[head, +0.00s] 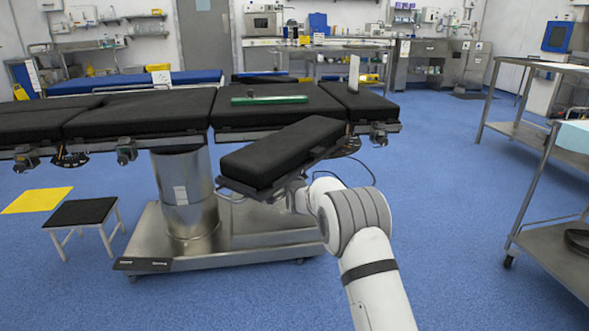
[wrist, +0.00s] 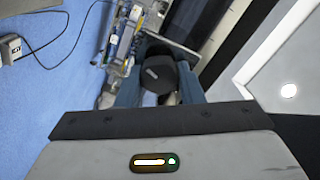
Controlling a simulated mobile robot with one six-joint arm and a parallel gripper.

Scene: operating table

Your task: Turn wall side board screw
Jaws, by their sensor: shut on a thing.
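The side board (head: 285,150), a black padded board, juts at an angle from the near side of the operating table (head: 175,108). My gripper reaches in beneath the board from the front right; its jaws are hard to make out there. In the wrist view my gripper (wrist: 158,82) has its two dark blue fingers on either side of a black round knob (wrist: 160,72), the screw, and is shut on it. A metal clamp and rail (wrist: 122,38) lie just beyond the knob. The screw is hidden in the head view.
The table's steel base (head: 230,240) stands below the board. A black-topped step stool (head: 82,212) and yellow mat (head: 37,200) are at left. A metal trolley (head: 550,255) stands at right. A cable (wrist: 60,58) runs past the rail. Blue floor between arm and trolley is clear.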

